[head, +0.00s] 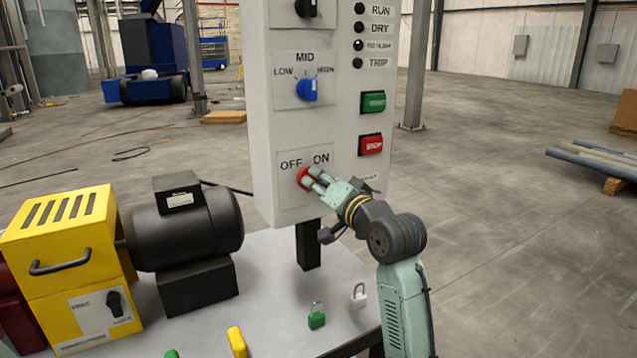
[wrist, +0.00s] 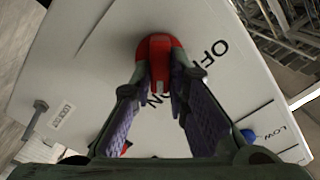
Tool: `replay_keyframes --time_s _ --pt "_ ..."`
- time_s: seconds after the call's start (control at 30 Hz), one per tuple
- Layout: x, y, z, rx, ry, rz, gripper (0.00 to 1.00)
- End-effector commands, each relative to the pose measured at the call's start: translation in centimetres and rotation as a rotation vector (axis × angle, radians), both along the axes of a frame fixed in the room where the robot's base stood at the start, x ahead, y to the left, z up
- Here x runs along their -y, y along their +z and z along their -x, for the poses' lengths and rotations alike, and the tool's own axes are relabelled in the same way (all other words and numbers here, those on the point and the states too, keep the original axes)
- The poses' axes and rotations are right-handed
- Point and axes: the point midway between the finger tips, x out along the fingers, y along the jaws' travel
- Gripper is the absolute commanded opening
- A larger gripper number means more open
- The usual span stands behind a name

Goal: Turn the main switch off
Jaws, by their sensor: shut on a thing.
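The main switch is a red rotary knob (head: 304,178) low on the front of the grey control panel (head: 340,120), under the labels OFF and ON. My gripper (head: 314,178) reaches it from the right, with its fingertips at the knob. In the wrist view the red knob (wrist: 159,58) sits between the two fingers of my gripper (wrist: 161,82), which are shut on its handle. The fingers hide part of the ON label. In the head view the fingers cover part of the knob, so I cannot tell exactly which way its handle points.
Above are a blue selector knob (head: 307,90), a green button (head: 373,102) and a red button (head: 371,144). A yellow machine (head: 70,240) with a black motor (head: 190,225) stands left on the table. Green (head: 316,317) and white (head: 359,295) padlocks sit below the panel.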

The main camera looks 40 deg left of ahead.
Motion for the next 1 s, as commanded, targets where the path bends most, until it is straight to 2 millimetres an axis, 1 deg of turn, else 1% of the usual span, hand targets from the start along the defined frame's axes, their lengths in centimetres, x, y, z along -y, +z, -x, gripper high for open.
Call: replay_keyframes --time_s 0.27,0.47,0.67,1.0 --pt "0.01 -0.03 0.0 0.013 0.0 0.005 0.0" --pt "0.02 -0.05 0.01 0.077 0.0 0.032 0.0" --pt "0.02 -0.05 0.05 0.21 -0.001 0.087 0.0" --pt "-0.05 -0.01 0.22 0.506 -0.001 0.21 0.0"
